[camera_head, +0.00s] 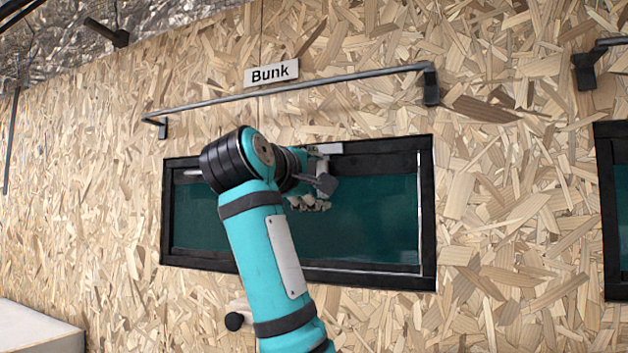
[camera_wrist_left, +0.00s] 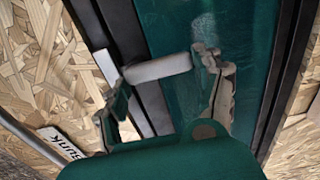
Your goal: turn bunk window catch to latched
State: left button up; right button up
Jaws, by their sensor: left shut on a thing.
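The bunk window (camera_head: 375,215) has a black frame and dark teal glass, set in a chipboard wall under the "Bunk" label (camera_head: 271,73). My left gripper (camera_head: 318,185) is at the upper middle of the window, partly hidden behind my wrist. In the left wrist view, my left gripper (camera_wrist_left: 163,74) is shut on the window catch, a pale grey bar (camera_wrist_left: 158,68) that spans between its fingers and lies across the frame edge and glass. A light plate (camera_head: 330,148) shows on the top frame beside the gripper. My right gripper is in neither view.
A dark metal rail (camera_head: 290,90) runs along the wall just above the window. Another dark-framed window (camera_head: 612,210) is at the right edge. A black knob (camera_head: 235,321) sits below the window, and a pale surface (camera_head: 35,330) is at lower left.

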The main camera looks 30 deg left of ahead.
pick_arm(q)
jog(key=o, duration=1.2)
jog(key=s, duration=1.2)
jog(key=shift+d, duration=0.3)
jog(key=shift+f, duration=0.1)
